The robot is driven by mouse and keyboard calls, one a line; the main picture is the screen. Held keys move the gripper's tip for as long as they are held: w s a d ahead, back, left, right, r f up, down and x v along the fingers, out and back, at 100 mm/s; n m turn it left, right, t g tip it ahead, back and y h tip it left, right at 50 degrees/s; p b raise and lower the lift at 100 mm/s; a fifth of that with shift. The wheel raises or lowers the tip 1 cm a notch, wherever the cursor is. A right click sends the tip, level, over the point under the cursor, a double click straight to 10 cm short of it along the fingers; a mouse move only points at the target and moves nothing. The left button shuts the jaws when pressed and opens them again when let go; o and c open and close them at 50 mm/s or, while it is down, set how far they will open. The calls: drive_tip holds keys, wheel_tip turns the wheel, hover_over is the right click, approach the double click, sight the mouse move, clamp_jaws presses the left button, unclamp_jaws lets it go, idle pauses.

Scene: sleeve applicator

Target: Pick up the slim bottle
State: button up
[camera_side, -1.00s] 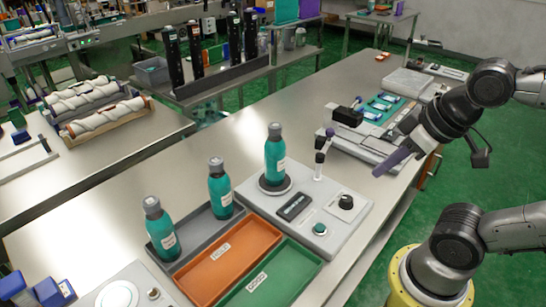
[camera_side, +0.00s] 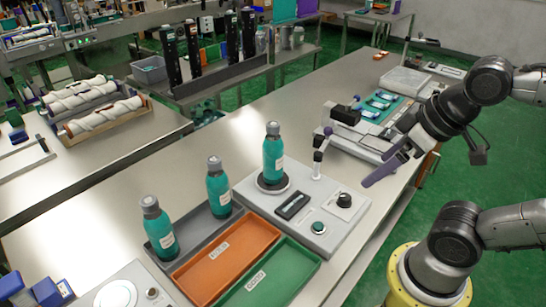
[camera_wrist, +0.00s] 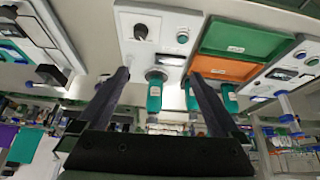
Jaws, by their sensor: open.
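Three teal bottles with grey caps and white labels stand upright in the side view. One bottle (camera_side: 273,158) is on the round pad of the grey machine. The other two, a middle bottle (camera_side: 219,190) and a near-left bottle (camera_side: 159,232), are in the grey tray (camera_side: 200,237). I cannot tell by shape which one is slimmer. My gripper (camera_side: 382,168) is open and empty, to the right of the bottles and apart from them. In the wrist view, a bottle (camera_wrist: 154,98) shows between the fingers of my gripper (camera_wrist: 158,77).
The grey machine (camera_side: 330,222) has a knob, a button and a thin post (camera_side: 317,165) right of its bottle. An orange tray (camera_side: 225,262) and a green tray (camera_side: 275,277) lie in front.

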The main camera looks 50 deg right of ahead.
drive_tip(key=w+r+n+g, duration=0.3)
drive_tip(key=w+r+n, duration=0.9)
drive_tip(key=r+n, duration=0.15)
drive_tip(key=n+g, duration=0.3)
drive_tip(key=n, duration=0.1)
hover_over(271, 124)
wheel_tip(271, 124, down, 6)
drive_tip(key=shift+a+f, duration=0.1)
drive_tip(key=shift+f, duration=0.1)
wheel_tip(271, 124, down, 9)
drive_tip(key=shift+r, duration=0.1)
drive_tip(key=shift+s+d+f, duration=0.1)
drive_tip(key=shift+d+f, duration=0.05)
drive_tip(key=shift+f, duration=1.2)
drive_tip(key=shift+d+f, duration=0.15)
drive_tip(key=shift+f, duration=1.15)
drive_tip(key=shift+r, duration=0.1)
clamp_jaws()
